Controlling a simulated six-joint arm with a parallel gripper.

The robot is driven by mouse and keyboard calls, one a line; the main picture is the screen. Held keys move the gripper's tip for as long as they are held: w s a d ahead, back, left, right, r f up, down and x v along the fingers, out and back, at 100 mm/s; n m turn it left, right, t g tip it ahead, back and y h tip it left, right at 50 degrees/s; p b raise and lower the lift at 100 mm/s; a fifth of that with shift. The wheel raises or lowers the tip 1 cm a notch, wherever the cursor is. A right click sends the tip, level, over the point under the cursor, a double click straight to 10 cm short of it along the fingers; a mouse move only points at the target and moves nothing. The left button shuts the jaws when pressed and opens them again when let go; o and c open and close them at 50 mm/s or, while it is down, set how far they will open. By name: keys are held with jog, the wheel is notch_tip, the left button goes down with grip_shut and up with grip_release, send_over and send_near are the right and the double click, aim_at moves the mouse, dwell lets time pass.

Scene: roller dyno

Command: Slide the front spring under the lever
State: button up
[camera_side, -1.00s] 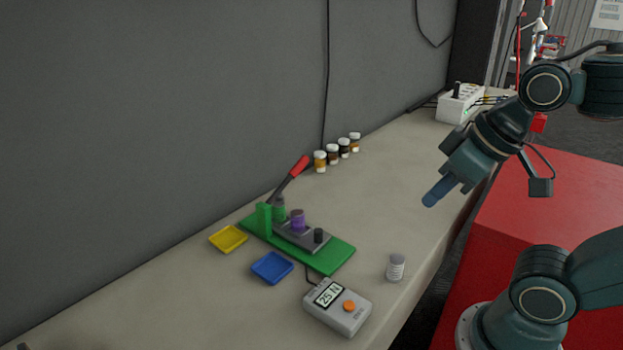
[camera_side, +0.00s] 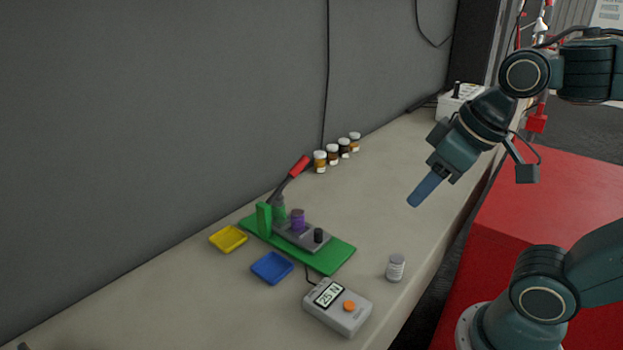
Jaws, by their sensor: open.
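The lever (camera_side: 285,185), a dark arm with a red handle, slants up at the back of a green base plate (camera_side: 338,257). A green upright stands at its foot. A purple cylinder (camera_side: 298,219) sits on the plate's grey block, and a green cylinder (camera_side: 279,207) stands near the lever's foot. A small grey cylinder (camera_side: 396,267), perhaps the front spring, stands upright on the bench right of the plate. My gripper (camera_side: 415,199) is open and empty, high above the bench, up and right of the plate. Its two fingers overlap in this view.
A meter (camera_side: 338,306) reading 25 N lies in front of the plate. A blue tray (camera_side: 272,268) and a yellow tray (camera_side: 228,239) lie to the left. Several small jars (camera_side: 332,154) stand along the wall. The bench's right middle is clear.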

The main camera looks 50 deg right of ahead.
jog(key=w+n+g, duration=0.1)
jog(key=w+g, duration=0.2)
jog(key=w, duration=0.9)
jog(key=n+g, duration=0.1)
jog(key=g, duration=0.1)
send_over(318, 231)
notch_tip(318, 231, down, 7)
jog(key=shift+d, duration=0.1)
jog(key=shift+f, duration=0.1)
notch_tip(318, 231, down, 14)
jog(key=shift+r, duration=0.25)
grip_shut()
